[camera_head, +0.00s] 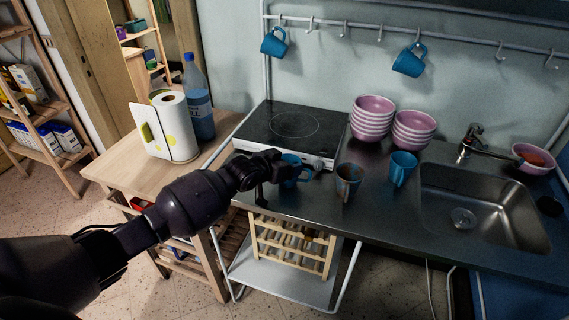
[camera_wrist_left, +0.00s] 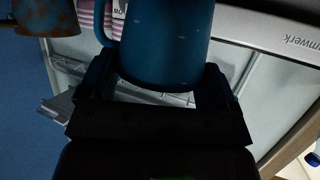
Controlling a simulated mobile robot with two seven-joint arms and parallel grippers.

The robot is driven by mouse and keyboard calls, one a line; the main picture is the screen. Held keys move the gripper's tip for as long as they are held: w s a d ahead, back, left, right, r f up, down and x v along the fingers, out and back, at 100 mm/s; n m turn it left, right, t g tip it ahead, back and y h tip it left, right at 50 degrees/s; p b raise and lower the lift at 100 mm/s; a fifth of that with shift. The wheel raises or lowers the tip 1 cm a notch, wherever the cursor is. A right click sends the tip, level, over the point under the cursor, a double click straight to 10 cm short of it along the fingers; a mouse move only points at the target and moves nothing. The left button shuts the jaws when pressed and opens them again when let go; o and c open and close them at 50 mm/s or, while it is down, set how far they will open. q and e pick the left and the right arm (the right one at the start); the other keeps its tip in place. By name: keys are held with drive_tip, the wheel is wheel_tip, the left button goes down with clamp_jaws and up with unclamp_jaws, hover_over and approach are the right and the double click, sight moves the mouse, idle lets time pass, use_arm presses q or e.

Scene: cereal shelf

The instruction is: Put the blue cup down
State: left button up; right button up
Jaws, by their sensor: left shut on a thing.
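My left gripper (camera_head: 279,170) reaches in from the left and is shut on a blue cup (camera_head: 292,174) at the front of the steel counter, just before the hotplate. The gripper partly hides the cup. In the left wrist view the cup (camera_wrist_left: 168,42) sits between the two fingers of the gripper (camera_wrist_left: 155,88), its handle on the left side. I cannot tell whether the cup's base touches the counter. My right gripper is not in view.
A rusty blue-brown cup (camera_head: 348,181) stands close to the right of the held cup, with another blue cup (camera_head: 402,168) beyond it. Pink-striped bowls (camera_head: 372,119) stand behind. The hotplate (camera_head: 292,132) is behind the held cup; the sink (camera_head: 484,208) is at right.

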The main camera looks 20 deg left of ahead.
use_arm(q)
drive_tip(key=shift+f, duration=0.2)
drive_tip(key=o, duration=0.7)
drive_tip(key=shift+r, duration=0.2)
drive_tip(key=v, duration=1.2)
drive_tip(key=s+a+f+n+y, duration=0.1)
drive_tip(key=s+f+n+y, duration=0.1)
drive_tip(key=s+f, duration=0.7)
drive_tip(key=s+a+f+n+y, duration=0.1)
drive_tip(key=s+a+f+y, duration=0.1)
drive_tip(key=s+f, duration=0.8)
drive_tip(key=s+y, duration=0.1)
drive_tip(key=s, duration=0.7)
drive_tip(key=shift+n+g+y, duration=0.3)
drive_tip(key=shift+n, duration=0.1)
